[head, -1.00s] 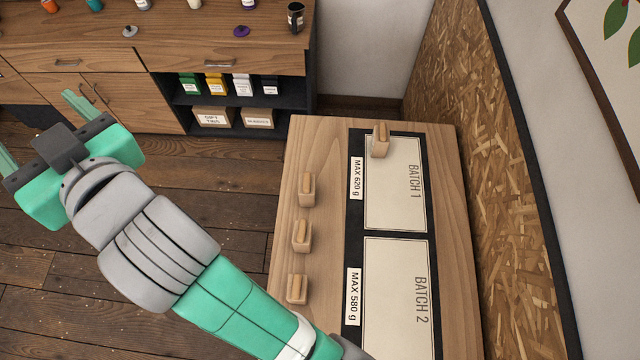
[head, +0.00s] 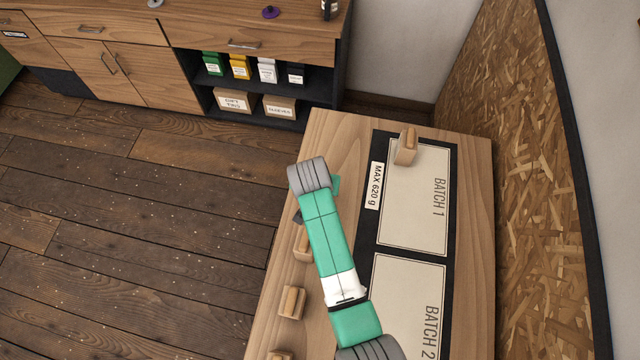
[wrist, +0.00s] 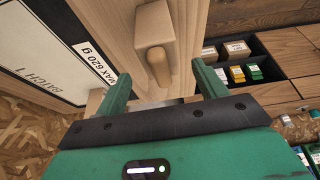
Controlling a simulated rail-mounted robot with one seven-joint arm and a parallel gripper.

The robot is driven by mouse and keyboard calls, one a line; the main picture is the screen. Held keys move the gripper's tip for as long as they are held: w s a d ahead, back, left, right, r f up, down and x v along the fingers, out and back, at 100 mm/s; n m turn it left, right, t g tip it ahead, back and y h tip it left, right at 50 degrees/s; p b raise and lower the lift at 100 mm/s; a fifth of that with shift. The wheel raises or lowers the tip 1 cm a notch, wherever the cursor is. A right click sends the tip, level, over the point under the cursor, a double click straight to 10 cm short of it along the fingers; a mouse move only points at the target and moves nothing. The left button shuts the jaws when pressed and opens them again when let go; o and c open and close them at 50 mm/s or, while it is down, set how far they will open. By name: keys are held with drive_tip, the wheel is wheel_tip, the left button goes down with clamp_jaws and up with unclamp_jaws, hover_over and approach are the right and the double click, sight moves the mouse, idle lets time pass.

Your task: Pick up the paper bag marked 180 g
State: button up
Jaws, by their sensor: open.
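Small tan paper bags with folded tops stand on the wooden table. One (head: 405,151) is on the BATCH 1 panel (head: 425,205). Others stand in a row at the left: one (head: 301,246) partly behind my arm, one (head: 292,302) nearer, and one (head: 280,355) cut off by the bottom edge. No weight marking is readable on any bag, so I cannot tell which is 180 g. In the wrist view, a bag (wrist: 154,25) stands on bare wood just beyond my gripper (wrist: 163,83), which is open and empty. In the head view my arm mostly hides the gripper.
A MAX 620 g label (head: 374,186) lies beside BATCH 1; the BATCH 2 panel (head: 405,300) is nearer. A chipboard wall (head: 520,170) bounds the table's right. A cabinet with shelved bags and boxes (head: 233,101) stands behind. Open floor (head: 130,220) lies left.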

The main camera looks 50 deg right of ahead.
drive_tip(key=x, duration=0.5)
drive_tip(key=shift+w+d+f, duration=0.1)
drive_tip(key=shift+f, duration=0.1)
drive_tip(key=shift+c, duration=0.2)
drive_tip(key=c, duration=1.1)
